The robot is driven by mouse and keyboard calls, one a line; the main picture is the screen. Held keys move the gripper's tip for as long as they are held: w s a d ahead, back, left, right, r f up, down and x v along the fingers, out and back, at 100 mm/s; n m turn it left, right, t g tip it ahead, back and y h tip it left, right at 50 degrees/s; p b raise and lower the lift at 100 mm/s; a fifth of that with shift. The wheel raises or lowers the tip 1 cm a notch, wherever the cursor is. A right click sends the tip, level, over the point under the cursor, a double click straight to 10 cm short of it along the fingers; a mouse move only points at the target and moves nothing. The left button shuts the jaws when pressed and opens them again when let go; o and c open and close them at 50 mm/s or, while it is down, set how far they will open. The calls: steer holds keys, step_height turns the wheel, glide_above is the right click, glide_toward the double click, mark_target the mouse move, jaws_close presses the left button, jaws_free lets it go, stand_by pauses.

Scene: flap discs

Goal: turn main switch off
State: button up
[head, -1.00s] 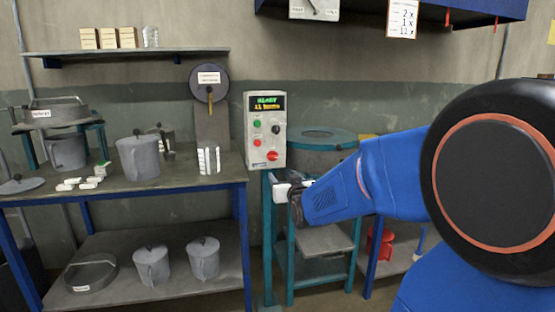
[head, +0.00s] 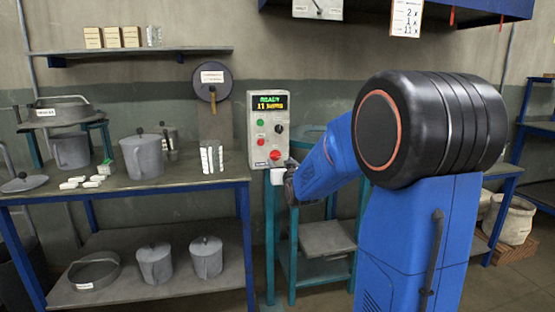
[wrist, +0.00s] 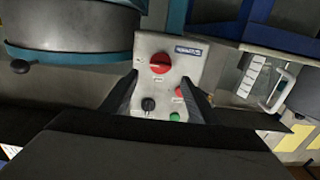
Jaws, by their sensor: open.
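The grey control box (head: 267,133) stands on a teal post and has a lit display at its top. The main switch (head: 275,155) is a red rotary knob low on the box. In the wrist view, which is upside down, the same red knob (wrist: 160,63) shows with a pale mark across it, beside a label. My gripper (wrist: 160,82) is open and empty. Its two dark fingers point at the box, one to each side of the knob in the picture; the remaining gap is hard to judge. In the head view my gripper (head: 284,180) is just below and right of the knob.
The box also has a green button (head: 259,122), a red button (head: 260,141) and a black knob (head: 278,128) close by. A bench (head: 180,185) with jugs is to the left. A teal-rimmed drum (head: 308,138) stands behind my arm.

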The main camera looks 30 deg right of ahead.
mark_target(276, 156)
steer(key=x, duration=0.6)
steer(key=shift+w, duration=0.25)
steer(key=c, duration=1)
